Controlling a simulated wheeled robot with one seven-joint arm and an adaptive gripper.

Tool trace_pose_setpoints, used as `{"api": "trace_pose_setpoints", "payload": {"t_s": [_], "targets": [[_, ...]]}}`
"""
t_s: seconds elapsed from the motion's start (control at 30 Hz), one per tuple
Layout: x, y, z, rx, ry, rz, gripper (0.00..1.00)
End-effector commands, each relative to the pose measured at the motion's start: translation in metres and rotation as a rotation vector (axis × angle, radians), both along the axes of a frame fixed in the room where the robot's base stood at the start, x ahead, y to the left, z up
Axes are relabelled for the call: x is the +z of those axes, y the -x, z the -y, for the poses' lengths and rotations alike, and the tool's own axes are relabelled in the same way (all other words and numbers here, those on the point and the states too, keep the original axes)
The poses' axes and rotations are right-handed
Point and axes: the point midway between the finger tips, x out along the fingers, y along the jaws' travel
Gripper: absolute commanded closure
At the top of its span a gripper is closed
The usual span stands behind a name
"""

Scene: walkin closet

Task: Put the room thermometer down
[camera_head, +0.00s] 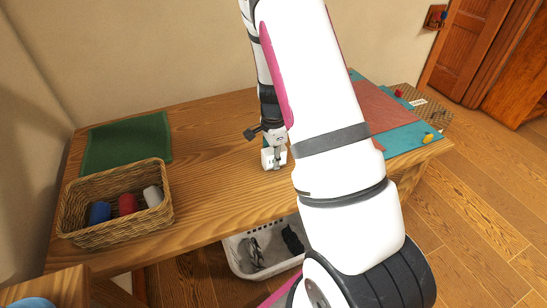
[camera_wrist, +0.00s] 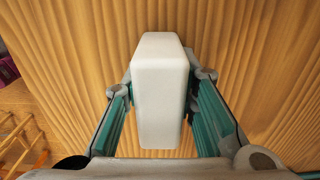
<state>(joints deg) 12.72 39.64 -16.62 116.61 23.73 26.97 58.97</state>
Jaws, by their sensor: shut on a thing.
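The room thermometer is a small white box (camera_head: 270,159) low over the wooden table (camera_head: 218,128), near its front edge in the head view. In the wrist view the white box (camera_wrist: 160,90) stands between the two teal-sided fingers, with wood grain behind it. My gripper (camera_wrist: 160,100) is shut on the box, one finger on each side. In the head view my gripper (camera_head: 274,148) comes down on it from above. I cannot tell whether the box's underside touches the table top.
A wicker basket (camera_head: 143,207) with rolled cloths and a green mat (camera_head: 128,143) are at the left of the table. A blue-and-brown mat (camera_head: 405,138) with small items lies right, partly hidden by my arm. A white bin (camera_head: 268,270) stands below. Bare wood surrounds the gripper.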

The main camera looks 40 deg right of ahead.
Motion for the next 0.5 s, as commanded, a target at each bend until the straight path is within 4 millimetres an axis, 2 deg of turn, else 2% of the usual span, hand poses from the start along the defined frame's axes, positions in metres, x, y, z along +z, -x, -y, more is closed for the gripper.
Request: {"api": "trace_pose_setpoints", "payload": {"t_s": [0.03, 0.07, 0.13, 0.5], "targets": [[-0.0023, -0.0003, 0.0000, 0.000, 0.000, 0.000, 1.00], [-0.0026, -0.0002, 0.0000, 0.000, 0.000, 0.000, 0.72], [-0.0019, 0.0000, 0.0000, 0.000, 0.000, 0.000, 0.56], [0.0008, 0.0003, -0.0001, 0.000, 0.000, 0.000, 0.54]]}}
